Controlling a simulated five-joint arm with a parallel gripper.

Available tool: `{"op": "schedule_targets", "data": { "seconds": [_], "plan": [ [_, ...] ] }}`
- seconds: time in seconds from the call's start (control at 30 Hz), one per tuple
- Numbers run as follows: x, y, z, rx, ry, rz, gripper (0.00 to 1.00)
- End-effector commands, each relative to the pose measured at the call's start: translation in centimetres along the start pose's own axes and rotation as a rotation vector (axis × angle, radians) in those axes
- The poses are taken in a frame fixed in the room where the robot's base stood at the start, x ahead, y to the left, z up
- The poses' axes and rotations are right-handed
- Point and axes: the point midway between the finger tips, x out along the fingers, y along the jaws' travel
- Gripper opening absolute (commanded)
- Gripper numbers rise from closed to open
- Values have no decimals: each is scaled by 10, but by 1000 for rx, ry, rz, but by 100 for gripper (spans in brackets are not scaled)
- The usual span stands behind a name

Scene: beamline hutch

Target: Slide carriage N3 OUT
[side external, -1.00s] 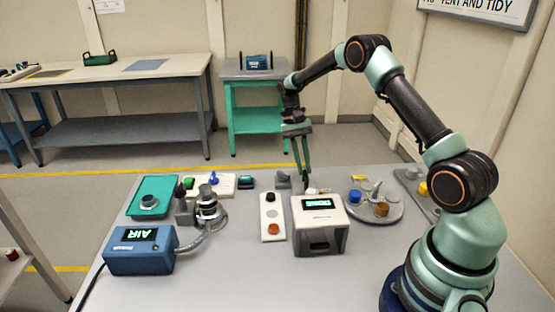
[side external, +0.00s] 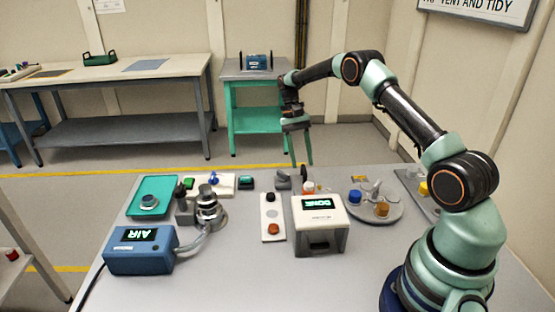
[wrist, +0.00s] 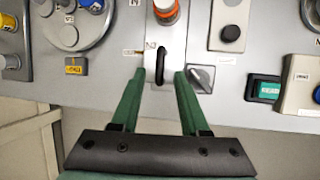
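Carriage N3 is a pale metal slide (wrist: 168,40) with a dark upright handle (wrist: 161,66), beside an N3 label in the wrist view. A vial with an orange cap (wrist: 166,10) stands on it. In the side view the handle (side external: 304,172) and vial (side external: 308,187) show behind the white box (side external: 319,226), whose screen reads DONE. My gripper (wrist: 160,73) is open. Its green fingertips stand either side of the handle in the wrist view, with gaps on both sides. In the side view my gripper (side external: 302,165) is at the handle's far end; its exact height is unclear.
A grey knob (wrist: 201,78) sits close to the right of the fingers. A round tray (side external: 378,210) with vials lies right of the box. A button strip (side external: 272,218) and blue AIR unit (side external: 140,250) are to the left.

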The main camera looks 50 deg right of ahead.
Motion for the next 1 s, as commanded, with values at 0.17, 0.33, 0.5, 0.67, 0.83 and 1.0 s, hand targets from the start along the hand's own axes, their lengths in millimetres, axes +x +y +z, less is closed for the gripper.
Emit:
{"op": "schedule_targets", "data": {
  "seconds": [0.17,0.33,0.5,0.67,0.83,1.0],
  "plan": [
    [0,0,1,-1,-4,2,45],
    [-10,0,0,-1,-3,2,45],
    [-32,0,0,-1,-2,1,45],
    [-52,0,0,0,-1,1,45],
    [-64,0,-1,0,-2,1,45],
    [-71,0,0,0,-1,0,45]
  ]
}}
